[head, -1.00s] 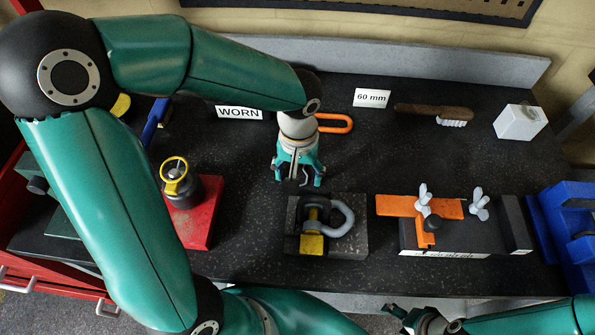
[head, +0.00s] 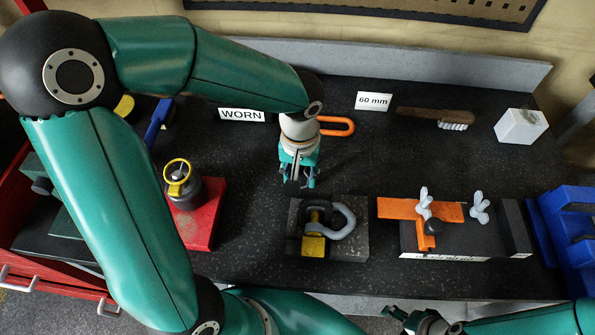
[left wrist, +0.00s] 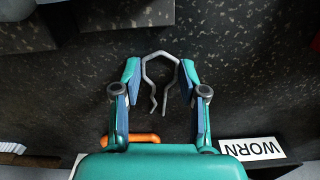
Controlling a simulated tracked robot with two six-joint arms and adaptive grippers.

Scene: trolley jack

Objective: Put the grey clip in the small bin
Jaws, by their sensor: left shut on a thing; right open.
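The grey clip (left wrist: 146,72) is a bent, open loop of wire, seen in the left wrist view between the fingertips of my left gripper (left wrist: 160,68). The fingers are shut on it, one on each side. In the head view my left gripper (head: 298,180) hangs above the middle of the bench, and the clip is hard to make out there. My right gripper (head: 408,316) is open and empty at the bench's front edge. I cannot tell which thing is the small bin; a WORN label (head: 241,115) stands at the back, partly behind my left arm.
A shackle block (head: 354,243) and an orange clamp fixture (head: 430,209) lie in front. A red block (head: 207,225) carries a yellow-topped part. An orange loop (head: 337,126), brush (head: 430,114) and white block (head: 521,126) are behind. Blue bins (head: 573,225) stand right.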

